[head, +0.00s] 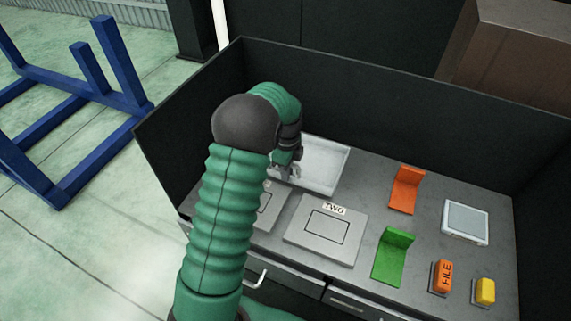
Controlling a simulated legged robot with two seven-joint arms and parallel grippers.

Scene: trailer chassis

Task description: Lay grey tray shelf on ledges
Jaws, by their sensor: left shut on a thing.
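A light grey, shallow tray with a raised rim (325,165) is at the back left of the grey worktop, partly hidden behind my left arm. My left gripper (287,174) is at the tray's near left edge, shut on it. The fingertips are small and partly hidden by my green arm. I cannot tell whether the tray touches the worktop. No ledges can be made out clearly. My right gripper is not in view.
Dark panels surround the worktop (345,266). A plate marked TWO (321,228) lies before the tray, with another plate (267,205) half hidden by my arm. An orange bracket (405,190), green bracket (391,258), pale square box (466,221), orange FILE block (442,277) and yellow block (485,291) stand right.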

